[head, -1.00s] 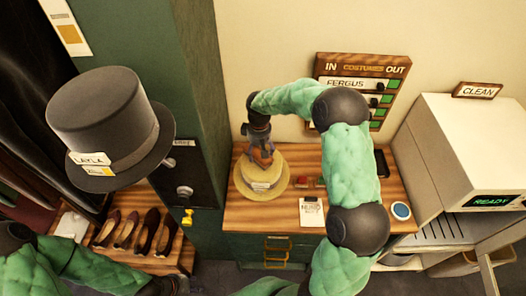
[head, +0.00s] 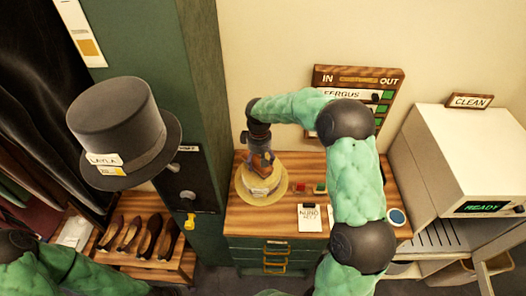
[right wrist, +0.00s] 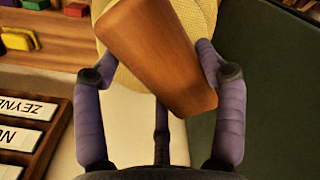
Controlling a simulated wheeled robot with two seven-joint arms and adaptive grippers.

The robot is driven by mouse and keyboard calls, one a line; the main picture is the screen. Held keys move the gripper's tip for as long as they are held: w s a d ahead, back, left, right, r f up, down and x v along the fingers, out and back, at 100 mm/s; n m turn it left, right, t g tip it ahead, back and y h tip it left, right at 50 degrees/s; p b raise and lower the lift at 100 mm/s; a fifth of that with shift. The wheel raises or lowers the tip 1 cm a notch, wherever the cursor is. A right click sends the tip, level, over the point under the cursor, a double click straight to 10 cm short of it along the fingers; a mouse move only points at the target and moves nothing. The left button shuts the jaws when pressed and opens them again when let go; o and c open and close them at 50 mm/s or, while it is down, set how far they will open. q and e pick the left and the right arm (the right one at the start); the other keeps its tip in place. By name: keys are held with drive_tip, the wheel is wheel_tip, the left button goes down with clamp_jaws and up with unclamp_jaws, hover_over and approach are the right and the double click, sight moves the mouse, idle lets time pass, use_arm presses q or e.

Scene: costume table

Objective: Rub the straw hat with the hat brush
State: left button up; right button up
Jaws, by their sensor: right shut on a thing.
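The straw hat (head: 279,183) lies on the wooden counter, with a pale tag on its front; part of its woven straw (right wrist: 206,14) shows behind the brush in the right wrist view. My right gripper (head: 262,158) is over the hat, pointing down. It is shut on the hat brush, whose brown wooden body (right wrist: 160,55) sits between the fingers in the right wrist view. The brush overlaps the hat in both views; its bristles are hidden, so I cannot tell whether they touch. My left arm is at the lower left of the head view, its gripper out of sight.
Several shoes (head: 140,235) sit on a low shelf. A white machine (head: 460,160) stands at the right.

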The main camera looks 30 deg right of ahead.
wheel_tip(320, 180, up, 2)
drive_tip(key=shift+r+p, duration=0.1)
drive_tip(key=shift+p, duration=0.3)
drive_tip(key=shift+r+p, duration=0.4)
drive_tip(key=shift+r, duration=0.15)
